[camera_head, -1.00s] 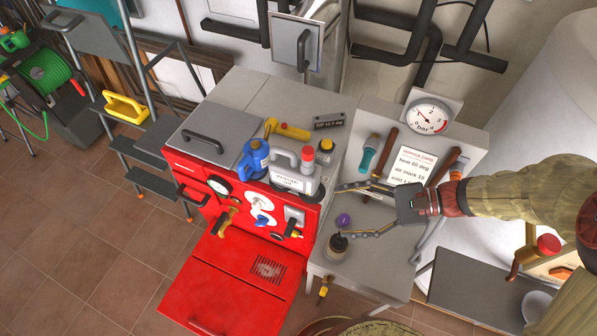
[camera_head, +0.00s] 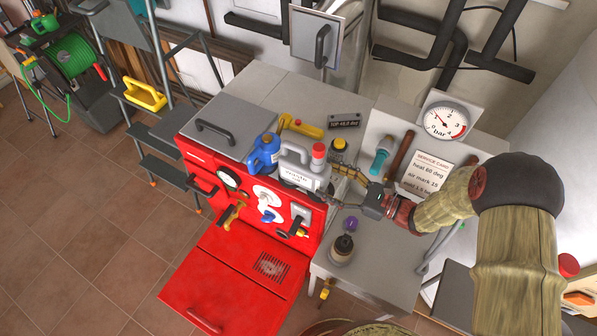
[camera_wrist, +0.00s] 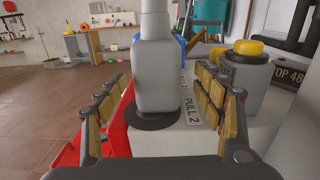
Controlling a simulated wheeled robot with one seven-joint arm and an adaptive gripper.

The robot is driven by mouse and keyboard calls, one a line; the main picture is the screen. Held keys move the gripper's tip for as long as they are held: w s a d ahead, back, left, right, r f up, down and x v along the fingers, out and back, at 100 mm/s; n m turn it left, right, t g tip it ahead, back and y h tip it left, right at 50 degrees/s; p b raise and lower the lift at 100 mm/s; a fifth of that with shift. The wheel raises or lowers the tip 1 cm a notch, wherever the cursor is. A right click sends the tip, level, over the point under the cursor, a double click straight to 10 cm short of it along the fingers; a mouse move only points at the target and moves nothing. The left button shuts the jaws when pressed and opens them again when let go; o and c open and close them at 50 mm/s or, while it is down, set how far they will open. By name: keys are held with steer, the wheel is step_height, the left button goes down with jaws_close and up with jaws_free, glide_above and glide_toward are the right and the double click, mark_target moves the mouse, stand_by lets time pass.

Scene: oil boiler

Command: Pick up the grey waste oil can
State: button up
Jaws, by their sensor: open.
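The grey waste oil can (camera_head: 302,172), with a red cap and a label, stands on the light grey top of the red boiler, by its front edge. In the wrist view the can (camera_wrist: 157,72) stands upright in the middle, narrow end towards me, on a dark round patch; its cap is out of frame. My gripper (camera_head: 337,182) is open at the can's right end. In the wrist view my gripper (camera_wrist: 157,100) has one finger on each side of the can, with visible gaps. The lower finger is mostly hidden in the head view.
A blue can (camera_head: 263,153) stands close left of the grey can. A yellow-capped grey fitting (camera_head: 339,146) is just behind my upper finger. A dark-topped pot (camera_head: 343,247) and purple knob (camera_head: 351,223) are on the bench in front. A pressure gauge (camera_head: 445,121) stands behind right.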

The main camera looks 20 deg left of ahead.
mark_target(305, 172)
steer(key=shift+w+a+f, duration=0.1)
steer(key=shift+a, duration=0.35)
steer(key=a+b, duration=0.1)
steer(key=a, duration=0.6)
steer(key=shift+a+f+b, duration=0.2)
steer(key=shift+b, duration=0.15)
steer(key=shift+c, duration=1.2)
steer(key=c, duration=1.1)
steer(key=shift+c, duration=0.3)
